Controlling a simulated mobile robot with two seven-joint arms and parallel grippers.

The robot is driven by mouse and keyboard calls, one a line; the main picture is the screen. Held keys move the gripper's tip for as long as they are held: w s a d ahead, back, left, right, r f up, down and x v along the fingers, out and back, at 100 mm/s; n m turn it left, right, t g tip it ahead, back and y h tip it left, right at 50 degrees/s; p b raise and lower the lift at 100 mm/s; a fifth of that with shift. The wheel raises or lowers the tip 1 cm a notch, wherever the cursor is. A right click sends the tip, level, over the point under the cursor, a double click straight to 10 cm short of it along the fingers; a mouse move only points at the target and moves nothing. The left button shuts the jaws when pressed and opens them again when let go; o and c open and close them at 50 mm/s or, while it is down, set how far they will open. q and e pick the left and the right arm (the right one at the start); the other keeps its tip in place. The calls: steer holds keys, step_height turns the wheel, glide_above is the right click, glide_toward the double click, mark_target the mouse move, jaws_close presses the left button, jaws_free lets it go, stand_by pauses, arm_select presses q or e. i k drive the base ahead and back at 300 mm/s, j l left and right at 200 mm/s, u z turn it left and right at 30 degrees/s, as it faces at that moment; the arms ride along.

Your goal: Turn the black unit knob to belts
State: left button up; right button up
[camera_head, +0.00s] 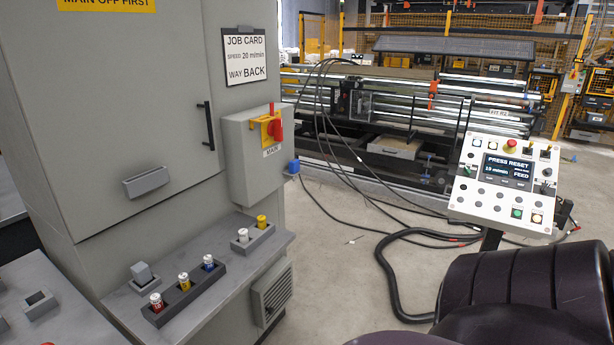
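A white control panel (478,214) stands tilted on a post at the right. Its screen (508,170) reads PRESS RESET, 19 m/min and FEED. Dark knobs sit beside the screen, one at its right (546,188) and one at its left (469,171). Their labels are too small to read, so I cannot tell which is the unit knob or where it points. A red button (510,146) is at the panel's top. Neither gripper is in view. A dark, rounded arm part of mine fills the bottom right, below the panel.
A grey cabinet (130,110) at left carries a red-and-yellow main switch (275,127) and a job card (243,57). Its shelf (240,290) holds coloured fuses in holders. A black hose (388,275) lies on open floor before the roller machine (400,110).

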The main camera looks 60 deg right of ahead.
mark_target(544, 189)
steer(key=z, duration=3.05)
steer(key=i, duration=0.9)
